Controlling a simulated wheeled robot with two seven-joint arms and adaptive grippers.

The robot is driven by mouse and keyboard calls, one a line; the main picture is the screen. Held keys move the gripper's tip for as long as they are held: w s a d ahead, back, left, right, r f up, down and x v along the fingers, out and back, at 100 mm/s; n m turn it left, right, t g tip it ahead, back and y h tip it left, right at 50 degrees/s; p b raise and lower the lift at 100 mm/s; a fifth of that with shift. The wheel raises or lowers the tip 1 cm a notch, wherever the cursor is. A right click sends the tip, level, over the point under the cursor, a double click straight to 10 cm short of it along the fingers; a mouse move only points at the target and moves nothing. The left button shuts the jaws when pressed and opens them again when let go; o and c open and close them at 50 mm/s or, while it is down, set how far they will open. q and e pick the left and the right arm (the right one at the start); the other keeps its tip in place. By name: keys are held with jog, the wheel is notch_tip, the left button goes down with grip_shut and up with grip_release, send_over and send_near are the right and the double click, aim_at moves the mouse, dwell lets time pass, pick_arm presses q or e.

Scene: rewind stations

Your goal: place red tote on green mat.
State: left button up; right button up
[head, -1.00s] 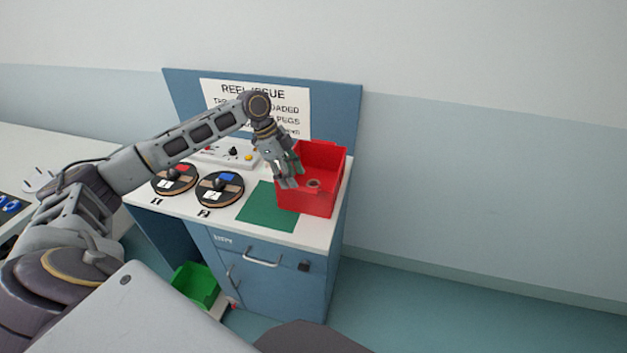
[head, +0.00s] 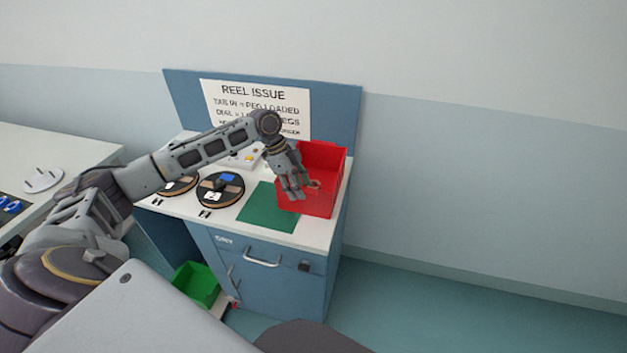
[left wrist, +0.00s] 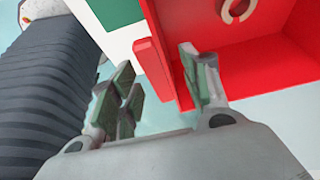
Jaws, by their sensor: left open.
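The red tote (head: 326,156) stands on the right part of the white counter, open side up, with a small ring (head: 315,184) inside. The green mat (head: 268,209) lies flat to its left, bare. The tote's near-left edge is close to the mat; I cannot tell if they overlap. My left gripper (head: 297,193) is open at the tote's left side, fingers pointing down. In the left wrist view, a red edge of the tote (left wrist: 270,70) shows between the spread fingers (left wrist: 155,75), with one finger in front of the tote's interior. My right gripper is out of view.
Two dark reels stand left of the mat: the blue-tabbed one (head: 222,189) and one partly behind my arm (head: 177,188). A sign board (head: 335,105) rises behind. A green bin (head: 196,284) is low under the counter. Floor at right is clear.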

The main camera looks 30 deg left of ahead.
pick_arm(q)
jog(key=shift+x, duration=0.8)
grip_shut()
jog(key=shift+r, duration=0.1)
